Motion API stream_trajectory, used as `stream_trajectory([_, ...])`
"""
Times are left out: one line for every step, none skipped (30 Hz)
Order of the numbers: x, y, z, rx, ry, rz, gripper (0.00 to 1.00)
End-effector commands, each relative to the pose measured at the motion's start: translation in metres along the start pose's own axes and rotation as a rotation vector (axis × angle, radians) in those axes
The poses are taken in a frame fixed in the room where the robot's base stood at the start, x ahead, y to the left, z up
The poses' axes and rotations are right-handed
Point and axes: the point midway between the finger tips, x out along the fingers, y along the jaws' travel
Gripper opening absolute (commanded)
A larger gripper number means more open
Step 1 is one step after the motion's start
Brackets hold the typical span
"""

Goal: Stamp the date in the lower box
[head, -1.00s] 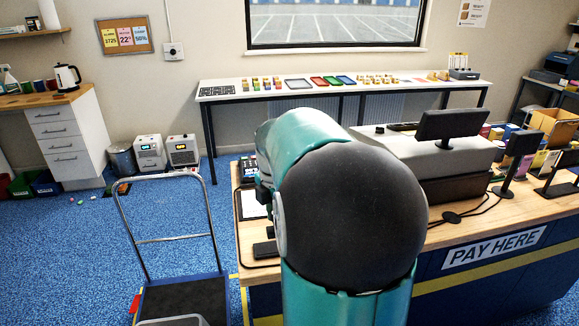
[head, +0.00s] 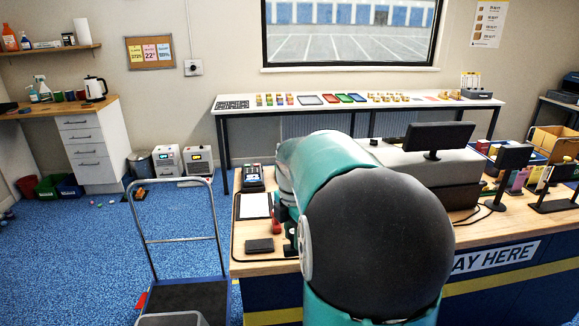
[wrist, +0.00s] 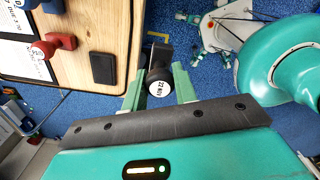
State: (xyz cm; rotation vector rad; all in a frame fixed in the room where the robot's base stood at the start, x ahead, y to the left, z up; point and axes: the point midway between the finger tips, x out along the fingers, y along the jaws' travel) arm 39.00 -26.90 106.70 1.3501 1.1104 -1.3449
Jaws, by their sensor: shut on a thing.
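A black stamp with a round white end label (wrist: 157,88), printed with what looks like "22 NOV", is between the green fingers of my gripper (wrist: 158,84) in the wrist view. My gripper is shut on it, beside the wooden counter's edge. A white paper form (head: 256,205) lies on a dark board on the counter; part of it also shows in the wrist view (wrist: 18,48). Its lower box cannot be made out. A black ink pad (head: 259,245) lies in front of the form; it also shows in the wrist view (wrist: 103,68).
A card terminal (head: 253,176) is behind the form. A trolley (head: 182,292) stands left of the counter. My arm hides the counter's middle.

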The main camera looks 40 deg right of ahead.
Motion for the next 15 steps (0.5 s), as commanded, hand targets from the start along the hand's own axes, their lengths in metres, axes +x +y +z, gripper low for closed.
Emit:
stream_trajectory([0.0,0.001,0.0,0.0,0.0,0.0,0.14])
stream_trajectory([0.0,0.002,-0.001,0.0,0.0,0.0,0.14])
stream_trajectory([0.0,0.002,-0.001,-0.001,0.0,0.0,0.14])
stream_trajectory([0.0,0.003,-0.001,-0.001,0.0,0.0,0.14])
stream_trajectory([0.004,0.005,-0.006,0.012,0.001,-0.002,0.14])
stream_trajectory([0.008,0.008,-0.011,0.036,0.001,-0.002,0.14])
stream_trajectory([0.011,0.009,-0.015,0.054,0.001,-0.002,0.14])
stream_trajectory([0.013,0.011,-0.019,0.071,0.001,-0.002,0.14])
stream_trajectory([0.017,0.014,-0.023,0.095,0.0,-0.002,0.14])
stream_trajectory([0.021,0.016,-0.028,0.113,0.0,-0.002,0.14])
stream_trajectory([0.024,0.018,-0.032,0.133,0.001,-0.003,0.14])
stream_trajectory([0.028,0.02,-0.038,0.16,0.0,-0.003,0.14])
stream_trajectory([0.032,0.022,-0.042,0.179,0.0,-0.003,0.14])
stream_trajectory([0.035,0.024,-0.046,0.2,0.0,-0.002,0.14])
stream_trajectory([0.041,0.027,-0.054,0.232,0.0,-0.004,0.14])
